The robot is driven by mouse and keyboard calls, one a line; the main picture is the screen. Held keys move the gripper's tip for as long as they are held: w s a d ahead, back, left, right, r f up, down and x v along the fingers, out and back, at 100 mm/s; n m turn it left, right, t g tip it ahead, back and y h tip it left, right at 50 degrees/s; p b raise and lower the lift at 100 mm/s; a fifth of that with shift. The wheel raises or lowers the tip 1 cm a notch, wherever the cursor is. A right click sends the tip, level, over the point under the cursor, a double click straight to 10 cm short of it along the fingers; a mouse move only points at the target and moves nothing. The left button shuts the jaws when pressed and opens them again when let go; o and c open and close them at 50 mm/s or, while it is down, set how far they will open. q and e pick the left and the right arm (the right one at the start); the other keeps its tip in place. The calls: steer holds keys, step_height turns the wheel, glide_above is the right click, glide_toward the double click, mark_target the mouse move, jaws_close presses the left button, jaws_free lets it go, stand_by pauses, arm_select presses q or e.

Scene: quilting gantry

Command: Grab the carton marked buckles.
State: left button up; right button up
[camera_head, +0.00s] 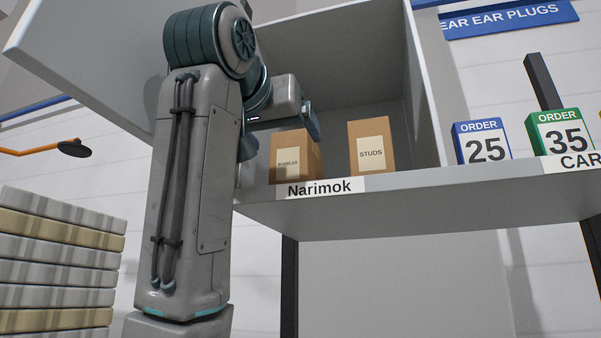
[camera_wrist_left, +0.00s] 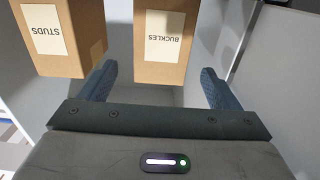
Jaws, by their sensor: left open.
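The carton marked buckles (camera_head: 310,158) is a brown box with a pale label, upright in the open cubby at the left. It also shows in the left wrist view (camera_wrist_left: 178,72), where its label reads BUCKLES upside down. A similar carton marked studs (camera_head: 369,148) stands to its right; it shows at left in the wrist view (camera_wrist_left: 62,62). My left gripper (camera_head: 312,122) is at the cubby mouth, near the buckles carton's top. In the wrist view its fingers (camera_wrist_left: 160,84) are open, one either side of the buckles carton; I cannot tell whether they touch it. My right gripper is out of view.
The cubby shelf (camera_head: 400,190) has a Narimok label (camera_head: 320,188) on its front edge. A side wall (camera_head: 425,85) bounds the cubby at right. Beyond it stand a blue order box (camera_head: 482,143) and a green one (camera_head: 560,133). A stack of folded items (camera_head: 55,260) is at lower left.

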mark_target(289, 146)
arm_select(q)
steer(key=x, duration=0.3)
steer(key=shift+w+d+p, duration=0.15)
steer(key=shift+w+p, duration=0.2)
steer(key=shift+w, duration=0.05)
steer(key=p+x, duration=0.1)
steer(key=x, duration=0.2)
steer(key=shift+w+r, duration=0.1)
steer(key=shift+w, duration=0.15)
steer(key=shift+w+d, duration=0.15)
steer(key=shift+w, duration=0.3)
steer(key=shift+s, duration=0.15)
steer(key=shift+c, duration=0.3)
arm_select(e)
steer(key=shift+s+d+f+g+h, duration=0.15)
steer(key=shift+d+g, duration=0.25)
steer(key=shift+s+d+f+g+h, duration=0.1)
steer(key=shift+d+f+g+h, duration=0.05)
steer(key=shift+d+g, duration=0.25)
arm_select(q)
steer(key=c, duration=1.2)
